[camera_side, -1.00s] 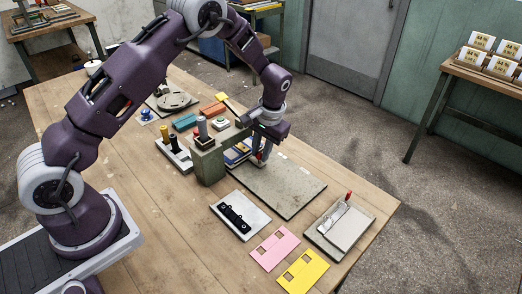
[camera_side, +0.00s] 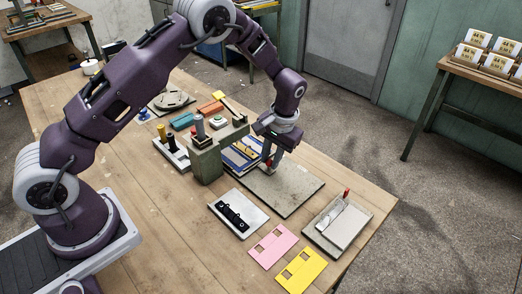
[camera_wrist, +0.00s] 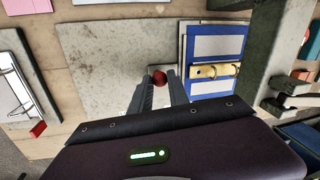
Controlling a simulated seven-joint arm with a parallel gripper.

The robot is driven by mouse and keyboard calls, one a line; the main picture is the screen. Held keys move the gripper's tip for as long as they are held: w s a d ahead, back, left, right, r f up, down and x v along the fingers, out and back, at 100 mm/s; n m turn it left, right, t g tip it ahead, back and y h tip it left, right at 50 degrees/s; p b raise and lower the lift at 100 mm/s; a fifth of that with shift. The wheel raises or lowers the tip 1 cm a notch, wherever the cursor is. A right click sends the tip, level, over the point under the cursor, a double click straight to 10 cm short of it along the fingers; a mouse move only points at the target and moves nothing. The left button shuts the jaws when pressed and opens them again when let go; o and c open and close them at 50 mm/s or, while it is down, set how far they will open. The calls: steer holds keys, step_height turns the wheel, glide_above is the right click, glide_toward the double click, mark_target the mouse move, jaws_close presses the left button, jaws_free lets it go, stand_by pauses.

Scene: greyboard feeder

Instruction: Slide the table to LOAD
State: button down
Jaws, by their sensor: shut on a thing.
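The sliding table (camera_side: 243,153) is a flat blue and white plate on a long grey base plate (camera_side: 289,190), partly out from under the grey-green press frame (camera_side: 205,163). In the wrist view the table (camera_wrist: 214,90) carries a brass-coloured piece (camera_wrist: 214,70). A red knob (camera_wrist: 159,78) is at the table's outer edge. My gripper (camera_wrist: 160,88) is shut on the red knob, with one finger on each side of it. My gripper (camera_side: 270,162) also shows in the side view, low over the base plate. No LOAD mark is readable.
The base plate is bare on the side of the knob away from the press. A clamp board with a red handle (camera_side: 338,225), pink card (camera_side: 273,245), yellow card (camera_side: 301,270) and a black-fitted plate (camera_side: 239,214) lie nearby. Coloured blocks lie behind the press.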

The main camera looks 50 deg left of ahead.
steer(key=d, duration=1.2)
steer(key=shift+d, duration=0.4)
steer(key=c, duration=1.4)
jaws_free()
steer(key=shift+o, duration=0.7)
steer(key=shift+r, duration=0.15)
step_height(320, 180, up, 7)
steer(key=d, duration=0.1)
steer(key=shift+w, duration=0.15)
